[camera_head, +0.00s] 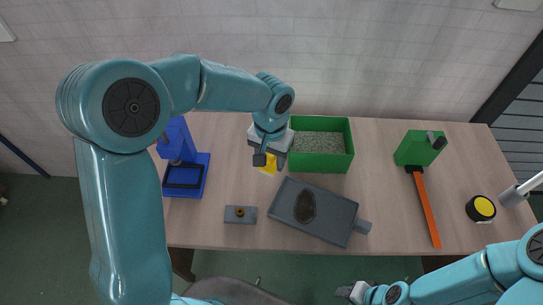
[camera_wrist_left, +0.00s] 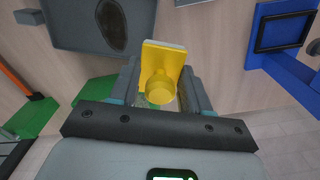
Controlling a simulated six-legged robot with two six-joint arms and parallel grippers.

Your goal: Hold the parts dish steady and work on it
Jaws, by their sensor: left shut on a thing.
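My left gripper (camera_head: 266,163) is shut on a small yellow piece (camera_head: 268,166) over the middle of the table. In the left wrist view the yellow piece (camera_wrist_left: 162,62) has a flat plate and a round knob, and sits between the fingers. A green open box (camera_head: 350,140) with grey speckled contents stands just right of the left gripper. I cannot tell for certain which thing is the parts dish. A grey slab (camera_head: 340,222) with a dark oval lies tilted in front of the box. My right gripper (camera_head: 350,291) is at the bottom edge, away from the table; its jaws are too small to read.
A blue stand (camera_head: 186,165) is at the table's left. A small grey block (camera_head: 240,214) with a brass-coloured ring lies near the front. A green block (camera_head: 420,148) with an orange bar (camera_head: 427,210) and a black-and-yellow round thing (camera_head: 481,208) are at the right. Table (camera_head: 385,205) is bare between.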

